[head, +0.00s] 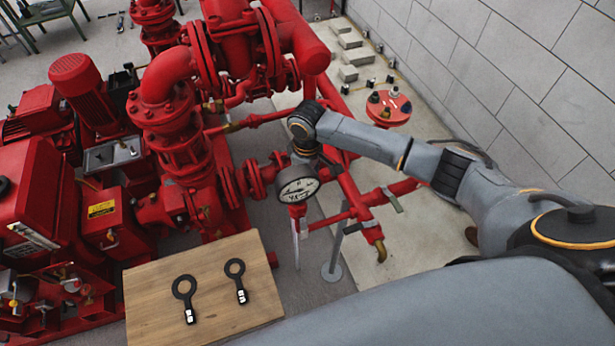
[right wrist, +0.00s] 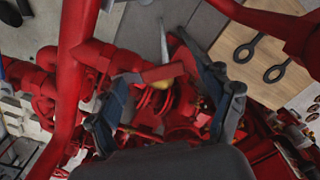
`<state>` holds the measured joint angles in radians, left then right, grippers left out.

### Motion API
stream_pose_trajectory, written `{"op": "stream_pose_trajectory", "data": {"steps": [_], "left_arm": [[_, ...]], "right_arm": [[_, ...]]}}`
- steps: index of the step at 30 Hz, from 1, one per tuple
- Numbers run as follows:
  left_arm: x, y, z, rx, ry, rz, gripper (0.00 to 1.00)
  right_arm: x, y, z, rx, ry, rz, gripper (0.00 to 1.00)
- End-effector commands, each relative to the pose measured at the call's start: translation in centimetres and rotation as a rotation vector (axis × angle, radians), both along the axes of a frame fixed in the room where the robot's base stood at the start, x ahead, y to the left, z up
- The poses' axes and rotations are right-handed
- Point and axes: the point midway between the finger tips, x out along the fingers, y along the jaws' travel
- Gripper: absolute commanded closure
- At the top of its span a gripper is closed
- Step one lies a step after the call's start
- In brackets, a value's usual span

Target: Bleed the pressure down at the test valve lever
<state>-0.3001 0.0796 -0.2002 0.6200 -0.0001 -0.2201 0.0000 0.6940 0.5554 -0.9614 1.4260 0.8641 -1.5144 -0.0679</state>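A grey lever (head: 392,199) sits on a red pipe right of the gauge in the head view; I take it as the test valve lever. A brass spout (head: 380,250) hangs from the pipework below it. A round white-faced pressure gauge (head: 297,189) stands left of it. My right arm reaches in from the right, its wrist just above the gauge; its fingers are mostly hidden there. In the right wrist view my right gripper (right wrist: 165,108) has its fingers wide apart, with a brownish-red piece (right wrist: 162,72) seen between them. I cannot tell whether it touches. My left gripper is not in view.
Red pump pipework (head: 170,125) fills the left and middle. A wooden board (head: 150,295) with two black ring-ended tools (head: 186,296) is at the front. A red disc (head: 388,107) with several fittings stands behind my right arm. A block wall (head: 510,60) bounds the right.

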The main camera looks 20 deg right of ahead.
Motion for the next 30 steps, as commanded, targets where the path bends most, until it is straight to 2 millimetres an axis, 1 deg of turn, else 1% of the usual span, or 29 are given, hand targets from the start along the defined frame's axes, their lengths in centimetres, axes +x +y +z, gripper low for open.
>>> {"op": "stream_pose_trajectory", "data": {"steps": [8, 11, 14, 21, 24, 27, 30], "left_arm": [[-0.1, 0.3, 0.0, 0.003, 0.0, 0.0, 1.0], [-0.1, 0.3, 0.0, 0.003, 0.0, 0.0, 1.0], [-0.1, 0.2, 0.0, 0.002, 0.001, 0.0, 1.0], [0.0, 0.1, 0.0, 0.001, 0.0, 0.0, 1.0], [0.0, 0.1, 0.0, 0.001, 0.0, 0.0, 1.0], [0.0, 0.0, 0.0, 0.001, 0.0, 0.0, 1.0], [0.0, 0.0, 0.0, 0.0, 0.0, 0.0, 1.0]], "right_arm": [[0.2, -0.1, 0.3, 0.0, -0.004, -0.001, 0.18], [0.3, -0.1, 0.9, 0.001, -0.007, -0.001, 0.18], [0.3, -0.1, 2.2, 0.001, -0.009, -0.001, 0.18], [0.3, -0.1, 7.4, 0.0, -0.008, -0.001, 0.18], [0.3, -0.1, 9.3, 0.0, -0.008, 0.0, 0.18], [0.3, 0.0, 10.7, 0.0, -0.006, 0.0, 0.18], [0.3, 0.0, 11.6, 0.001, -0.004, -0.001, 0.18]]}}
